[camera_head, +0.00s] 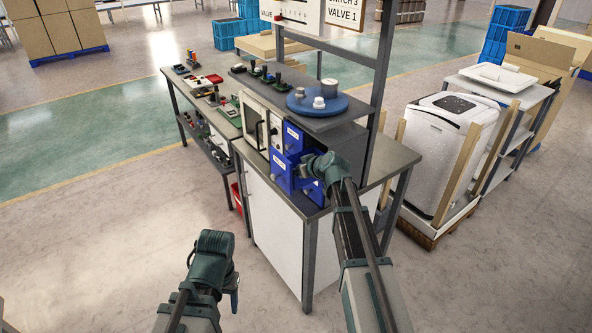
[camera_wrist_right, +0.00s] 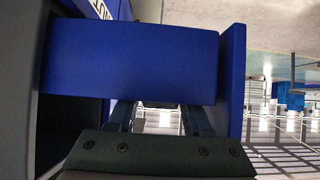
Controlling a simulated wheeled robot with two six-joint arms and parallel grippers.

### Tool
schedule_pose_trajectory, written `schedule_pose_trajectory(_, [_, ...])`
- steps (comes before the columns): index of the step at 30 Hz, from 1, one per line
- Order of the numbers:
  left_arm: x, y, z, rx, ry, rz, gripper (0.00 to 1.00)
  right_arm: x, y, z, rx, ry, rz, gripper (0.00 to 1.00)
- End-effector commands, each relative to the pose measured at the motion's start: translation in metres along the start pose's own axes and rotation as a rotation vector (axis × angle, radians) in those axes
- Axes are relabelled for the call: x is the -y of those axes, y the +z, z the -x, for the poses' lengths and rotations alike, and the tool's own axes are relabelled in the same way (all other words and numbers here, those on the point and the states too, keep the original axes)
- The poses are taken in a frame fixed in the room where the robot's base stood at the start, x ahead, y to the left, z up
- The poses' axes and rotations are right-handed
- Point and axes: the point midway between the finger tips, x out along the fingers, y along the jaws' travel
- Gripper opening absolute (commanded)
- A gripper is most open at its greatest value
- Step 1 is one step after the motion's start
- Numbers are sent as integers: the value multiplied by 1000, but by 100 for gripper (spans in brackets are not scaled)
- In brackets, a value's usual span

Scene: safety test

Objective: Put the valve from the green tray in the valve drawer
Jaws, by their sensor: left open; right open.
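A green tray (camera_head: 232,116) lies on the left side table; its small contents are too small to tell, so I cannot make out the valve. A cabinet of blue drawers (camera_head: 293,136) stands on the workbench. One lower blue drawer (camera_head: 280,170) sticks out; I cannot read which is the valve drawer. My right gripper (camera_head: 305,168) is open at the drawers. In the right wrist view a blue drawer (camera_wrist_right: 130,60) fills the middle, and the fingertips are partly hidden behind it. My left gripper (camera_head: 212,275) is open and empty, low in front of the bench.
A shelf above the drawers holds a blue round plate (camera_head: 318,105) with grey cylinders and several small dark-and-green parts (camera_head: 262,72). A shelf post (camera_head: 376,100) rises behind my right arm. A white appliance (camera_head: 440,145) stands right. Floor on the left is clear.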

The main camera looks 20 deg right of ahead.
Motion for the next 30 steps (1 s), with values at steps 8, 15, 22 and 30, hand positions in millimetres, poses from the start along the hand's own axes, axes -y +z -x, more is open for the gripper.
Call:
schedule_pose_trajectory(8, [2,2,26,0,0,0,59,1,-3,41,-1,2,-2,49])
schedule_pose_trajectory(15, [5,3,52,0,0,0,59,1,-3,88,-1,1,-2,49])
schedule_pose_trajectory(22, [6,4,66,0,0,0,59,1,-1,115,0,0,-1,49])
schedule_pose_trajectory(30, [6,4,67,0,0,0,59,0,0,120,0,0,0,49])
